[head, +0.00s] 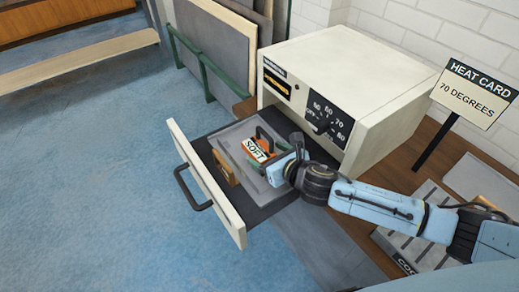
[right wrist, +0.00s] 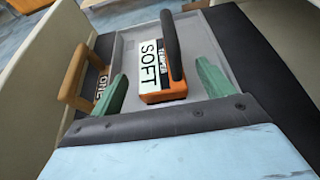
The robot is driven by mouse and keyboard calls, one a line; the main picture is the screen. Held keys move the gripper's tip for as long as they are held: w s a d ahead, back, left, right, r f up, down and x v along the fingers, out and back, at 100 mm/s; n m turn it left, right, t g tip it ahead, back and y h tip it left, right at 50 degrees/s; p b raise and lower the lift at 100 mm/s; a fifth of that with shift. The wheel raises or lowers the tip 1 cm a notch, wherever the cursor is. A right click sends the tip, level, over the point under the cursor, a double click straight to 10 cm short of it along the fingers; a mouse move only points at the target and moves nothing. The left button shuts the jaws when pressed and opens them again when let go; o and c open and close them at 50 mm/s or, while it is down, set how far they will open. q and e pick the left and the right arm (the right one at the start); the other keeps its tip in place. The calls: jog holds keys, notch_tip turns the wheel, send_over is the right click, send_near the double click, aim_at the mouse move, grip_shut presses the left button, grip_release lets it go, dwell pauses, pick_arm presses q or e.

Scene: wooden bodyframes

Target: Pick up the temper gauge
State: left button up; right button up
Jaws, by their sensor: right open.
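The temper gauge (head: 256,150) is an orange block with a white label reading SOFT and a dark bar handle. It sits on a grey tray (head: 228,139) inside the pulled-out drawer (head: 208,186). In the right wrist view the gauge (right wrist: 164,72) shows its TEMPER SOFT label, with the black handle along its right side. My right gripper (right wrist: 161,72) is open, with its green fingers to either side of the gauge's near end and apart from it. In the head view the right gripper (head: 271,157) reaches in from the right, over the tray. My left gripper is out of view.
A tan-handled block (head: 226,168) stands beside the gauge on the left; its label (right wrist: 101,92) is partly hidden. The white oven cabinet (head: 345,75) with a dial is behind the drawer. A HEAT CARD sign (head: 474,92) reads 70 DEGREES. Blue floor lies left.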

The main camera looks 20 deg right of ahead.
aim_at(261, 150)
jog(key=x, duration=0.4)
jog(key=shift+w+a+f+b, duration=0.1)
jog(key=shift+w+a+b, duration=0.05)
jog(key=shift+w+b, duration=0.2)
jog(key=c, duration=1.3)
